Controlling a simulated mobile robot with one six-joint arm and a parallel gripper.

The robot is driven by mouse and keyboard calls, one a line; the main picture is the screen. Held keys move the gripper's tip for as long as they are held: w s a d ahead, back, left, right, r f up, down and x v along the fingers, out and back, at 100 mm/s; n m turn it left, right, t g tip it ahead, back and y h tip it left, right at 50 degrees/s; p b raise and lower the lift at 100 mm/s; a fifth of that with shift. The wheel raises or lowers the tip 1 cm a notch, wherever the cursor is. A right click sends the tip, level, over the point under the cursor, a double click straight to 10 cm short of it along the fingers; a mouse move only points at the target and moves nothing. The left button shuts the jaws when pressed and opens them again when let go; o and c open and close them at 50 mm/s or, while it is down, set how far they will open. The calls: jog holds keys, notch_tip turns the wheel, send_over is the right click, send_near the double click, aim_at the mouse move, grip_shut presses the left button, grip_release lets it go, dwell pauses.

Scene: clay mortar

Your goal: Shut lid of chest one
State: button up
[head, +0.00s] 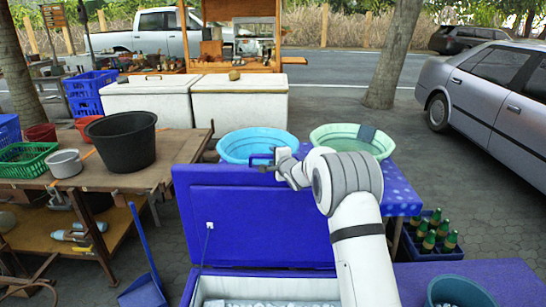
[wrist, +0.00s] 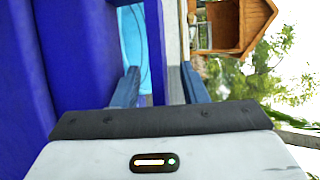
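A blue chest stands at the bottom centre of the head view with its lid (head: 255,225) raised, leaning back nearly upright. Its white rim (head: 205,290) and pale contents show at the bottom edge. My gripper (head: 262,160) is at the lid's top edge, near its middle. In the wrist view the blue lid (wrist: 70,50) fills the left side, and my gripper (wrist: 160,75) has its two fingers apart with nothing visible between them. I cannot tell whether a finger touches the lid. My arm hides the lid's right part.
A light blue basin (head: 257,143) and a green basin (head: 350,138) stand behind the lid. A wooden table (head: 150,175) with a black tub (head: 122,140) is at left. A blue dustpan (head: 143,290) is left of the chest. A bottle crate (head: 430,240) and teal basin (head: 460,292) are at right.

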jog(key=shift+w, duration=0.15)
grip_shut()
dwell(0.4)
jog(key=shift+f, duration=0.1)
